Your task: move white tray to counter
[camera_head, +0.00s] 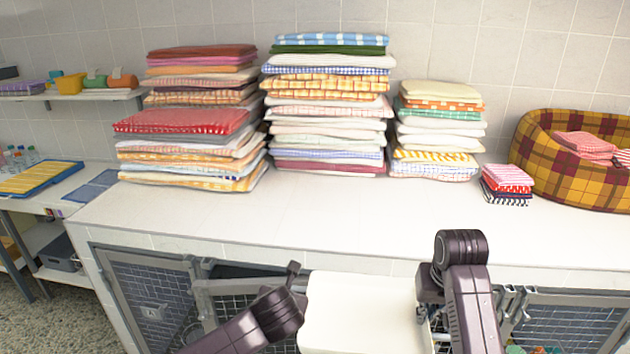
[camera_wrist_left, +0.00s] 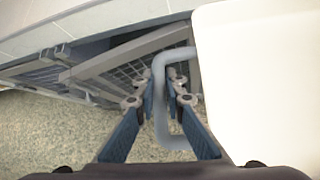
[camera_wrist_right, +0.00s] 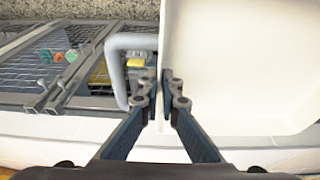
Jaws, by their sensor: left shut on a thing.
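The white tray (camera_head: 362,312) is in front of the counter's front edge, between my two grippers, at the bottom of the head view. In the left wrist view, my left gripper (camera_wrist_left: 174,82) is shut on the tray's grey loop handle (camera_wrist_left: 172,143), beside the white tray body (camera_wrist_left: 260,80). In the right wrist view, my right gripper (camera_wrist_right: 161,82) has its fingers closed on both sides of the tray's side wall, next to the other grey handle (camera_wrist_right: 116,62). The tray's inside looks empty where it shows. The white counter (camera_head: 330,212) is behind the tray.
Tall stacks of folded towels (camera_head: 325,130) line the back of the counter. A small towel stack (camera_head: 506,185) and a plaid pet bed (camera_head: 560,175) stand at the right. The counter's front strip is clear. Mesh kennel doors (camera_head: 150,300) are below; one looks ajar.

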